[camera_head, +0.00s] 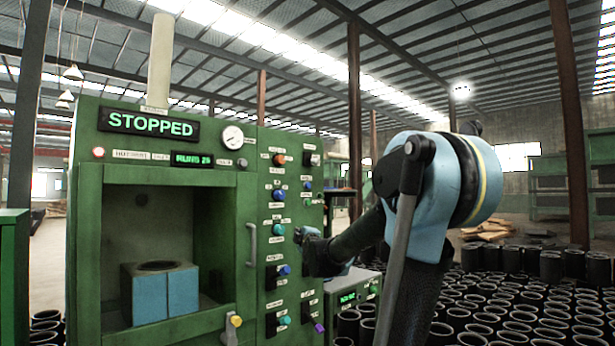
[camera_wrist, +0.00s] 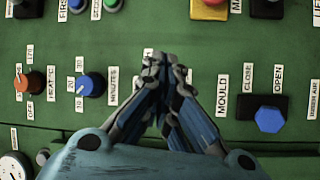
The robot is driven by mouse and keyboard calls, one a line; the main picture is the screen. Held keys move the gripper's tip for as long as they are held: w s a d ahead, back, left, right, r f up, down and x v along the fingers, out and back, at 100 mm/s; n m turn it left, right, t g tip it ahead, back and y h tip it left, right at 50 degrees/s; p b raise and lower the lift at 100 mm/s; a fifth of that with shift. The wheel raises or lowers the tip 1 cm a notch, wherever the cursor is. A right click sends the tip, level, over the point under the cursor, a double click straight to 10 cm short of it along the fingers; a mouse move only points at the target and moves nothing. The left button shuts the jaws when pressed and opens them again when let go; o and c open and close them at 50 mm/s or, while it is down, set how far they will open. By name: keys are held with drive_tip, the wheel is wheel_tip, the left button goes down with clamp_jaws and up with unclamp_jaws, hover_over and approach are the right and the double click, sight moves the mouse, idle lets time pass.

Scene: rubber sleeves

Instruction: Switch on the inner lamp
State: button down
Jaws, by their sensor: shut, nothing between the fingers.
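The green machine (camera_head: 185,312) fills the left of the head view. Its control panel (camera_head: 262,150) carries several knobs and switches with small labels. I cannot read a label for the inner lamp, and no lamp can be made out in the dim open chamber (camera_head: 120,215). My gripper (camera_head: 302,236) is in front of the panel's right part, with my arm behind it. In the wrist view my gripper (camera_wrist: 160,62) is shut and empty, fingertips towards the panel. The fingers partly cover a label there. I cannot tell whether they touch the panel.
A blue block (camera_head: 150,295) with a round hole sits in the chamber. An orange knob (camera_wrist: 30,82), a blue knob (camera_wrist: 92,84), a red button (camera_wrist: 210,8) and a mould switch (camera_wrist: 269,119) surround the fingers. A handle (camera_head: 251,245) stands left of the panel; many black sleeves (camera_head: 470,322) cover the floor.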

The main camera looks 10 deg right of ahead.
drive_tip(key=w+r+n+t+h, duration=0.1)
drive_tip(key=w+r+t+h, duration=0.2)
drive_tip(key=r, duration=0.4)
drive_tip(key=w+r+n+t+h, duration=0.2)
drive_tip(key=w+r+t+h, duration=0.1)
drive_tip(key=r+t, duration=0.2)
wheel_tip(320, 180, up, 3)
drive_tip(key=shift+d+f+n, duration=0.1)
drive_tip(key=shift+d+n, duration=0.15)
drive_tip(key=shift+n, duration=0.05)
drive_tip(key=shift+w, duration=0.1)
approach(312, 161)
drive_tip(key=w+a+r, duration=0.2)
drive_tip(key=w, duration=0.3)
drive_tip(key=shift+w+d+r, duration=0.3)
drive_tip(key=shift+d+r, duration=0.1)
drive_tip(key=shift+d, duration=0.3)
drive_tip(key=shift+s+a, duration=0.1)
drive_tip(key=shift+a, duration=0.1)
